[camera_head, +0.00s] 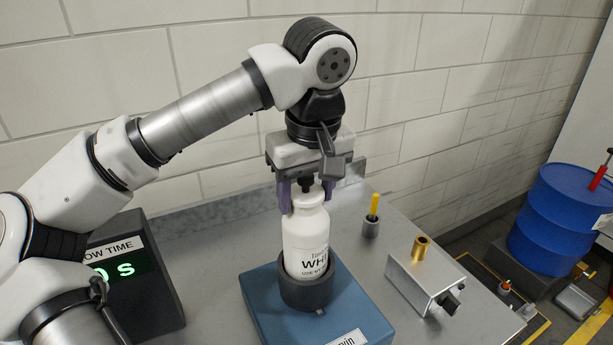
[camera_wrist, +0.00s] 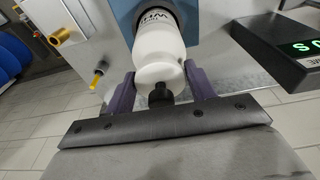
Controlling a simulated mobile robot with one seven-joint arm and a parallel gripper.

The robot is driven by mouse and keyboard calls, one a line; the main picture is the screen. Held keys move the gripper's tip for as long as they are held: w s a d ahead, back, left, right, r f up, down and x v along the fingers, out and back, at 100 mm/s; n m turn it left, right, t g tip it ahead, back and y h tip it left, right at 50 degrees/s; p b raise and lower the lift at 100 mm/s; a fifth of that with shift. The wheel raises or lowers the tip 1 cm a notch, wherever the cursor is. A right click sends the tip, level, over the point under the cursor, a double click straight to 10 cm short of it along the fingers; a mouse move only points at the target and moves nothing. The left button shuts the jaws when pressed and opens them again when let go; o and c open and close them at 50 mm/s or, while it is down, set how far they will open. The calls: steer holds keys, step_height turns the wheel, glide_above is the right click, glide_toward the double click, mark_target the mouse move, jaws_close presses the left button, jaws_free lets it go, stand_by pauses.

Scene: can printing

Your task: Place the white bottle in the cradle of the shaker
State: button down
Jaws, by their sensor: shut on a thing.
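The white bottle (camera_head: 305,237) stands upright with its lower part inside the dark round cradle (camera_head: 306,292) on top of the blue shaker (camera_head: 262,302). My gripper (camera_head: 305,198) comes down from above and is shut on the bottle's upper part, one purple finger on each side. In the wrist view my gripper (camera_wrist: 162,92) holds the white bottle (camera_wrist: 158,52) around its shoulder, with the black cap between the fingers. The cradle hides the bottle's base, so I cannot tell whether it touches the bottom.
A timer box (camera_head: 130,285) with a green display stands left of the shaker. A grey cup with a yellow stick (camera_head: 371,226) and a metal block with a brass fitting (camera_head: 425,277) stand to the right. A blue drum (camera_head: 560,218) is beyond the bench.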

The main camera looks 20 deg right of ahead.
steer(key=shift+f, duration=0.25)
steer(key=shift+f+b, duration=0.4)
steer(key=shift+f, duration=0.1)
stand_by(0.4)
steer(key=shift+c, duration=2.2)
jaws_free()
steer(key=shift+f, duration=0.1)
step_height(320, 180, up, 14)
steer(key=s, duration=0.2)
steer(key=shift+d, duration=0.15)
